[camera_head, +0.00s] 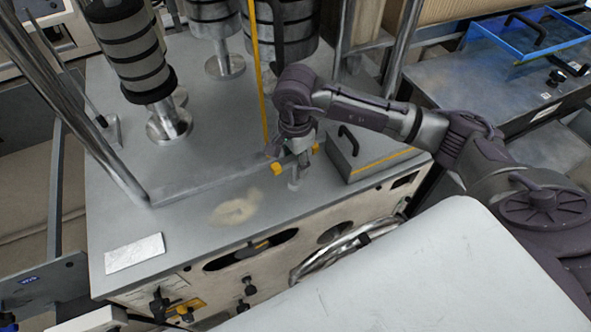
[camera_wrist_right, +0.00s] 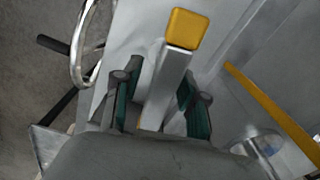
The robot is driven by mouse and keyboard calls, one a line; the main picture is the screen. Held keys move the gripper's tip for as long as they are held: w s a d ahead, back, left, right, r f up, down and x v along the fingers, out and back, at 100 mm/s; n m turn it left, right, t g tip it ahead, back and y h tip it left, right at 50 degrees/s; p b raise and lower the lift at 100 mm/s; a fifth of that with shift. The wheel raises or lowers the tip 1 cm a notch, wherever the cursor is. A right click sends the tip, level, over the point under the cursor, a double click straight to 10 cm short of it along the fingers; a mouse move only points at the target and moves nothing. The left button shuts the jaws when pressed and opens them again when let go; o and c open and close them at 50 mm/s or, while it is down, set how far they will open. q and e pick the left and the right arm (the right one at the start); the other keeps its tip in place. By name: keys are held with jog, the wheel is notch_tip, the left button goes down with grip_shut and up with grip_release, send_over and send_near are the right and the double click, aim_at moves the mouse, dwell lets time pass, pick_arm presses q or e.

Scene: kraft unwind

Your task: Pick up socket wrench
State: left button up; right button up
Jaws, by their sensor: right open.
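What looks like the socket wrench is a T-shaped tool with yellow ends (camera_head: 278,169) and a short grey stem, upright on the grey machine top near its front edge. In the right wrist view its grey bar with a yellow end (camera_wrist_right: 187,29) lies between the fingers. My right gripper (camera_head: 296,147) points down over the tool. In the wrist view the right gripper (camera_wrist_right: 157,100) is open, with its green-padded fingers on either side of the bar. I cannot tell whether they touch it. My left gripper is not in view.
A grey box with a black handle (camera_head: 365,152) stands close right of the tool. Banded cylinders (camera_head: 136,50) on posts and a slanted metal bar (camera_head: 75,100) rise at the left and back. A chrome handwheel (camera_wrist_right: 79,45) is on the front. A white pad (camera_head: 134,253) lies at front left.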

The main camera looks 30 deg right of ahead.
jog(key=shift+f, duration=0.2)
grip_shut()
jog(key=shift+r, duration=0.15)
